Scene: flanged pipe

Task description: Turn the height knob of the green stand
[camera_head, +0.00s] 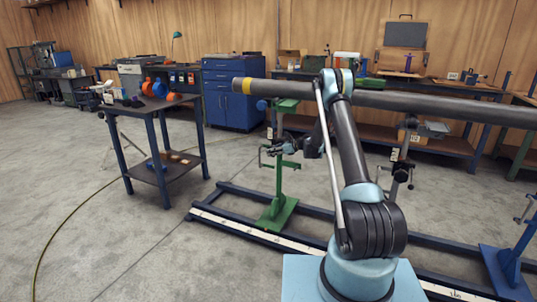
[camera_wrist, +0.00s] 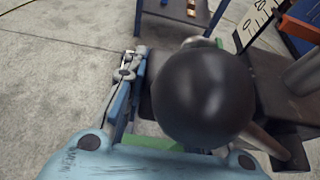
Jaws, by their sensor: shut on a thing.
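The green stand (camera_head: 279,207) stands upright on the low rail frame under the long pipe. My gripper (camera_head: 284,148) is at the stand's upright, at the level of this handle, and is shut on the height knob. The knob itself is too small to make out in the head view. In the wrist view a large dark round shape (camera_wrist: 203,92) hides the grip point. One gripper finger (camera_wrist: 125,80) shows to its left, and a green strip (camera_wrist: 150,142) shows below.
The grey pipe (camera_head: 430,103) runs across above the stand, close to my arm. The rail frame (camera_head: 240,232) lies on the floor. A blue stand (camera_head: 508,270) is at the right. A small table (camera_head: 150,112) stands at the left. Open floor lies between table and rails.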

